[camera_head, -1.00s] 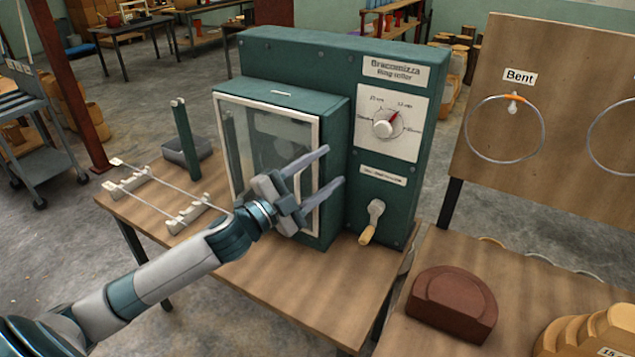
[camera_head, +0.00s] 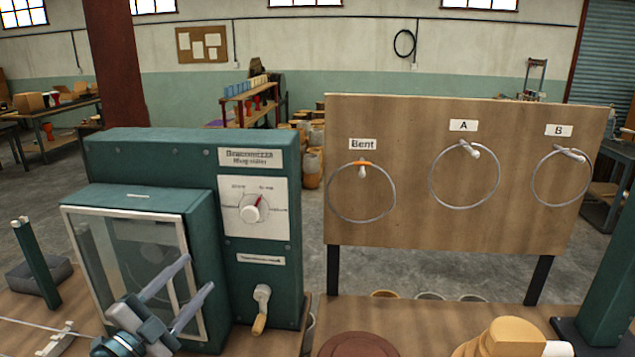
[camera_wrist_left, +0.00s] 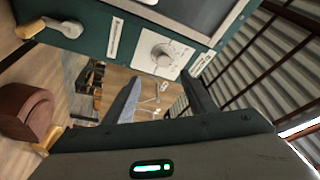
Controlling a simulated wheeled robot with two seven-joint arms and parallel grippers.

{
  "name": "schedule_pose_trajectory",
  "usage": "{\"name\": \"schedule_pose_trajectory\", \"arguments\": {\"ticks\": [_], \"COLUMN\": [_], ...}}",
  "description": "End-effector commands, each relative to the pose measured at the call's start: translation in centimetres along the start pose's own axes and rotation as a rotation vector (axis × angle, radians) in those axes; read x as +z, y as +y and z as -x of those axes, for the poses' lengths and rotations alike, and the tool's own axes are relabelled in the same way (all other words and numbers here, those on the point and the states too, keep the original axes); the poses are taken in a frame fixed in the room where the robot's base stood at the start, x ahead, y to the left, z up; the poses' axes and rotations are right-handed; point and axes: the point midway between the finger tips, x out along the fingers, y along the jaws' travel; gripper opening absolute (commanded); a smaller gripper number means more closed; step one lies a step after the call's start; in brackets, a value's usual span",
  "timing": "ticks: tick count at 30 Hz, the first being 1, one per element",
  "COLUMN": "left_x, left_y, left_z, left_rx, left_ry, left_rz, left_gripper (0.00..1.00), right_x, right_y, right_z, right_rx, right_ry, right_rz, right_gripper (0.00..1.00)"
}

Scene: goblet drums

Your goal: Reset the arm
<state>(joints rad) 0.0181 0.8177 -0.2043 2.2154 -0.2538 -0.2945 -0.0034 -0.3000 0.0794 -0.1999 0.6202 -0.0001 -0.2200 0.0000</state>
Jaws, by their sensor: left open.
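My left gripper (camera_head: 178,290) is open and empty in front of the glass door of the green ring-roller machine (camera_head: 265,180). Its two grey fingers point up and to the right in the head view. In the left wrist view the fingers (camera_wrist_left: 158,95) are apart with nothing between them. The machine's dial (camera_head: 250,208) and its crank with a wooden handle (camera_head: 261,310) show on the front, to the right of the gripper. They also show in the wrist view. Most of the left arm is below the picture. My right gripper does not show.
A board (camera_head: 470,230) to the right holds three rings, labelled Bent (camera_head: 361,192), A (camera_head: 464,175) and B (camera_head: 561,177). A brown block (camera_head: 357,346) and a wooden stack (camera_head: 510,338) are at the bottom edge. A dark green post (camera_head: 32,260) stands at left.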

Motion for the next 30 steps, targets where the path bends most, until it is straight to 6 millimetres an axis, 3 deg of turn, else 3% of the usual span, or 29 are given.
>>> {"name": "schedule_pose_trajectory", "arguments": {"ticks": [5, 8, 15, 21, 30], "left_x": [2.2, 4.0, 6.4, 5.0, 1.5], "left_y": [4.2, 8.1, 19.3, 27.0, 32.3], "left_z": [2.0, 4.4, 13.7, 22.5, 30.5], "left_rx": [0.025, 0.058, 0.194, 0.335, 0.477], "left_ry": [-0.153, -0.3, -0.709, -1.005, -1.249], "left_rz": [0.13, 0.243, 0.523, 0.705, 0.843], "left_gripper": [0.51, 0.51, 0.51, 0.51, 0.51], "right_x": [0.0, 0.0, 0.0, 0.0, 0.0], "right_y": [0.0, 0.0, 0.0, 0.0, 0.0], "right_z": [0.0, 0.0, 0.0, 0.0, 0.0], "right_rx": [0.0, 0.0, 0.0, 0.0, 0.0], "right_ry": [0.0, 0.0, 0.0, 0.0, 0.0], "right_rz": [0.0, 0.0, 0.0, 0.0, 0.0], "right_gripper": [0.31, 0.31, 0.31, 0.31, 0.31]}}
